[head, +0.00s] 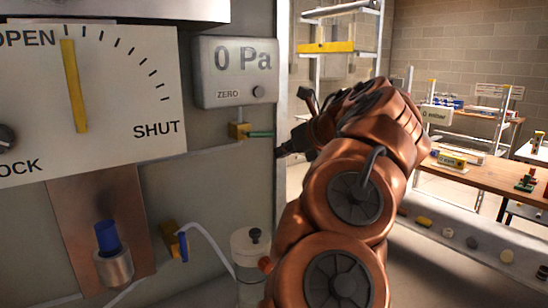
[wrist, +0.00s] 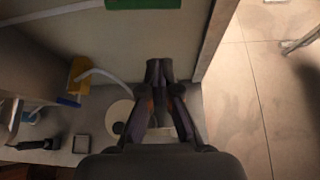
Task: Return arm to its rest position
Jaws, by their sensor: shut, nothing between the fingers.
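My copper-coloured arm stands in the right middle of the head view, folded in front of the panel's right edge. My gripper (head: 284,152) shows dark at the arm's left side, near the panel, and most of it is hidden by the arm. In the wrist view my gripper (wrist: 158,72) points away from the camera, its fingers together with nothing between them. Below it in that view is a round white-lidded container (wrist: 121,112), partly covered by the fingers. No held object is seen.
The grey panel carries an OPEN/SHUT dial (head: 110,100), a 0 Pa gauge (head: 235,72) and a blue-capped fitting (head: 108,238). A white canister (head: 248,262) stands low beside the arm. A wooden workbench (head: 470,180) and a shelf rack (head: 330,47) are behind. Bare floor (wrist: 245,100) lies right of the panel.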

